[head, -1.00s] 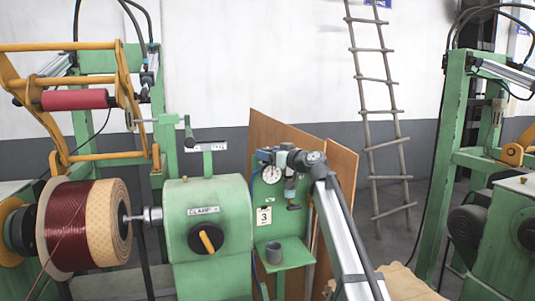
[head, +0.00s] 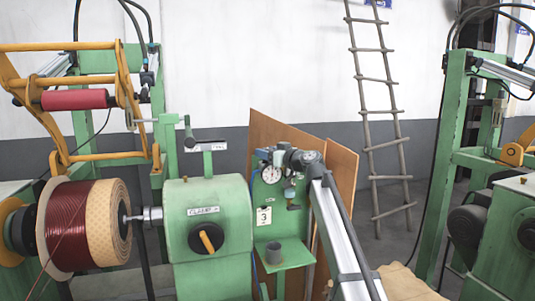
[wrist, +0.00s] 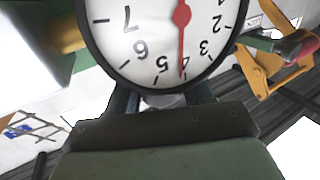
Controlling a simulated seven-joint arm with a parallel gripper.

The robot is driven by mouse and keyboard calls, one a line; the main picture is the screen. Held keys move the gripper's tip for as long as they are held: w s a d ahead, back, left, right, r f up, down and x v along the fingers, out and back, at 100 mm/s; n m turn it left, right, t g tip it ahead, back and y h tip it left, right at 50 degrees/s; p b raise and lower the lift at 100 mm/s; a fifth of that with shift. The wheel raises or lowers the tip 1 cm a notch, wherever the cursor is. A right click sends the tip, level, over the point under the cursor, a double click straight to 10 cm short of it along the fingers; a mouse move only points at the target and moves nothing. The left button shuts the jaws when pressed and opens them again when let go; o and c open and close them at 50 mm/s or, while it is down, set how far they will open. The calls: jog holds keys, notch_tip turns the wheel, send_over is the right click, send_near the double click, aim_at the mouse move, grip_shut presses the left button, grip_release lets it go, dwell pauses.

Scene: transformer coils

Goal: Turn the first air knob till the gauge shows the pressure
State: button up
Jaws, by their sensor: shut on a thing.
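The white gauge (head: 270,173) is on the green stand, left of my gripper. It fills the top of the wrist view upside down (wrist: 160,45); its red needle points between 4 and 5. My gripper (head: 285,160) is at the air fittings beside the gauge, shut on the air knob. The knob is hidden by my gripper and the gauge, and the fingertips are hidden behind the gauge in the wrist view. A card (head: 264,216) marked 3 hangs on the stand below the gauge.
A grey cup (head: 273,253) stands on the green shelf (head: 298,256) below. A green winding machine (head: 207,235) with an orange-handled switch is close on the left. Brown boards (head: 342,190) stand behind my arm. A ladder (head: 365,110) leans on the wall.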

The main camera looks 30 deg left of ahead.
jog(key=shift+w+g, duration=0.1)
jog(key=shift+g, duration=0.2)
jog(key=shift+c, duration=0.2)
jog(key=n+g+y, duration=0.1)
jog(key=n+g, duration=0.2)
jog(key=g, duration=0.2)
jog(key=shift+w+n, duration=0.15)
jog(key=shift+n, duration=0.25)
jog(key=n+g, duration=0.3)
jog(key=g, duration=0.2)
jog(key=shift+g+h, duration=0.3)
jog(key=shift+n+g+h, duration=0.3)
jog(key=shift+n+g, duration=0.4)
jog(key=shift+s, duration=0.2)
jog(key=o, duration=0.9)
jog(key=shift+r, duration=0.15)
